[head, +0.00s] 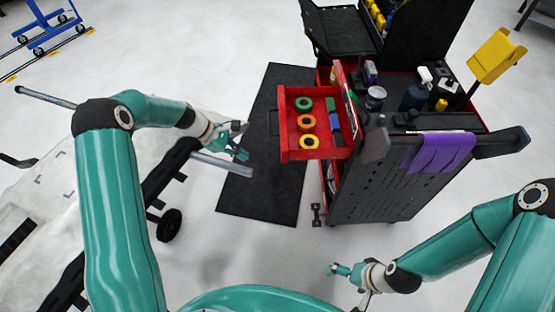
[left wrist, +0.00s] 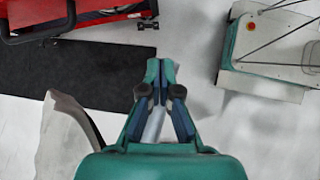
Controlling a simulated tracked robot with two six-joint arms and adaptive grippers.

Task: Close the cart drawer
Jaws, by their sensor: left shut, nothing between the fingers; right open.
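The cart (head: 380,175) stands right of centre in the head view, black-sided with red trim. Its red drawer (head: 284,132) is pulled out to the left and holds several tape rolls, green, orange and yellow. My left gripper (head: 243,148) is shut and empty, left of the drawer front and apart from it. In the left wrist view its fingers (left wrist: 157,72) meet at the tips, and a red part of the cart (left wrist: 80,15) shows at the top left. My right gripper (head: 334,269) is open and empty, low in the head view, in front of the cart.
A dark mat (head: 255,185) lies on the floor under the drawer and left of the cart. A purple cloth (head: 440,152) hangs over the cart handle. Bottles stand on the cart top. A wheeled frame with pale sheet (head: 60,190) is at left.

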